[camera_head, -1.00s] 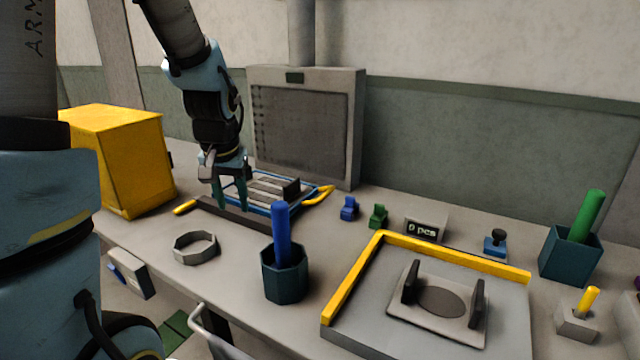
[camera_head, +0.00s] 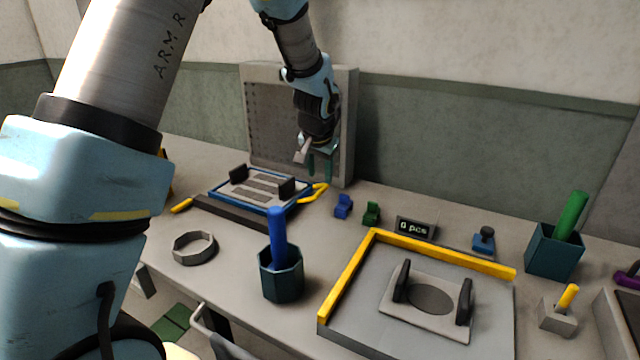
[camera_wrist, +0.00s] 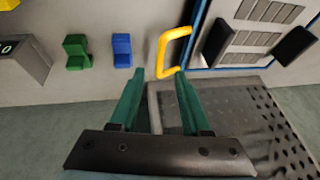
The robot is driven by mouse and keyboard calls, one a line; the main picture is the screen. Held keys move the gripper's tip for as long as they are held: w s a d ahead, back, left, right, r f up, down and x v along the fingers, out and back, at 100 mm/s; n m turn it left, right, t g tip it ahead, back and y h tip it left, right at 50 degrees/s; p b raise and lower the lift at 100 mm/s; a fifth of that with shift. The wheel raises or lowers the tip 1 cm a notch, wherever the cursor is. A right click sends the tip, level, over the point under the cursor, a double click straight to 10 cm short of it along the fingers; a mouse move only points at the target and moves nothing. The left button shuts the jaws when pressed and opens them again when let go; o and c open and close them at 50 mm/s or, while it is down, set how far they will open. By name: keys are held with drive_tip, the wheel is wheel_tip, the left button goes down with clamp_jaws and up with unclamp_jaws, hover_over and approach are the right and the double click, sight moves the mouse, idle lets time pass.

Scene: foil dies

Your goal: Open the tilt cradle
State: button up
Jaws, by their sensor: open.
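What looks like the tilt cradle is a low blue frame (camera_head: 225,198) around a slotted grey plate (camera_head: 262,187) with two dark blocks. It lies flat on the bench. A yellow handle (camera_head: 313,194) sticks out at its right end, and it also shows in the wrist view (camera_wrist: 163,55). My gripper (camera_head: 320,172) is open and empty, with green fingers pointing down above the handle's far side. In the wrist view my fingertips (camera_wrist: 160,75) lie just below the handle in the picture; I cannot tell the height gap, and no contact shows.
A blue clip (camera_head: 343,206) and a green clip (camera_head: 371,213) stand right of the handle. A grey panel box (camera_head: 352,120) rises behind. A cup (camera_head: 281,275) with a blue rod and a yellow-edged platform (camera_head: 340,320) are in front. A counter (camera_head: 416,228) reads 0 pcs.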

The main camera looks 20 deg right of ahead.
sight(320, 191)
drive_tip(key=shift+p+x, duration=0.7)
drive_tip(key=shift+x, duration=2.45)
drive_tip(key=shift+c, duration=0.3)
clamp_jaws()
